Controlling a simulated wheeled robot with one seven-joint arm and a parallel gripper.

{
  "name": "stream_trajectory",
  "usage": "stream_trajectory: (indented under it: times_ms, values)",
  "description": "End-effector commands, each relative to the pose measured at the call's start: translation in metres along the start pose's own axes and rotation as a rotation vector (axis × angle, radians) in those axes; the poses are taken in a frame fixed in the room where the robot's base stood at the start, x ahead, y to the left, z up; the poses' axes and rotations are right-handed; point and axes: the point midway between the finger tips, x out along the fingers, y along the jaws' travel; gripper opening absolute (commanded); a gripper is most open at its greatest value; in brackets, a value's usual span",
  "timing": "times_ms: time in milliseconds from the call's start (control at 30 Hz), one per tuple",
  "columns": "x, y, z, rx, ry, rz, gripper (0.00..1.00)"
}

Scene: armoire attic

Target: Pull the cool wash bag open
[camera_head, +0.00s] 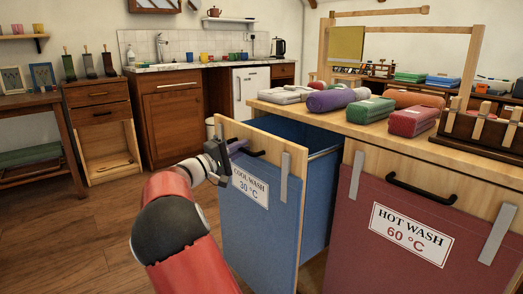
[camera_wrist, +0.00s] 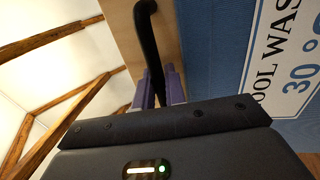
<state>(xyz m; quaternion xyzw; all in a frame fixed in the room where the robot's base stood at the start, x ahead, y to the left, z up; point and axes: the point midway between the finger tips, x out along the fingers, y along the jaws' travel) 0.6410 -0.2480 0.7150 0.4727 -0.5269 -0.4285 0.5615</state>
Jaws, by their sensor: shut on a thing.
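The cool wash bag (camera_head: 245,235) is a blue front labelled "COOL WASH 30 °C", with a wooden top rail and a black bar handle (camera_head: 256,153). It stands out from the cabinet, and its blue inside and a metal side rail show behind the front. My gripper (camera_head: 233,148) is at the left part of the handle, its purple fingers shut on it. In the wrist view, the purple fingers (camera_wrist: 160,88) are around the black handle (camera_wrist: 148,35), beside the blue front (camera_wrist: 215,45). The exact finger contact is partly hidden.
The hot wash bag (camera_head: 400,235), dark red, sits to the right, flush in the cabinet. Folded and rolled cloths (camera_head: 330,99) lie on the wooden top above. A kitchen counter (camera_head: 190,66) and a wooden drawer unit (camera_head: 100,115) stand at the back. The wooden floor at left is clear.

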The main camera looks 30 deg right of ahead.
Motion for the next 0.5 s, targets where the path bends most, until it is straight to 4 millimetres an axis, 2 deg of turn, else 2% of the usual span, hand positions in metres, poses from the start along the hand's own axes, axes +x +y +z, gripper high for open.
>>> stream_trajectory:
  times_ms: [33, 200, 333, 500]
  values:
    - [-0.016, -0.001, -0.001, 0.001, 0.004, -0.003, 0.00]
    - [-0.052, 0.007, 0.000, -0.001, 0.002, -0.003, 0.00]
    - [-0.070, 0.011, 0.000, -0.002, 0.001, -0.003, 0.00]
    - [-0.082, 0.014, 0.000, -0.003, -0.001, -0.003, 0.00]
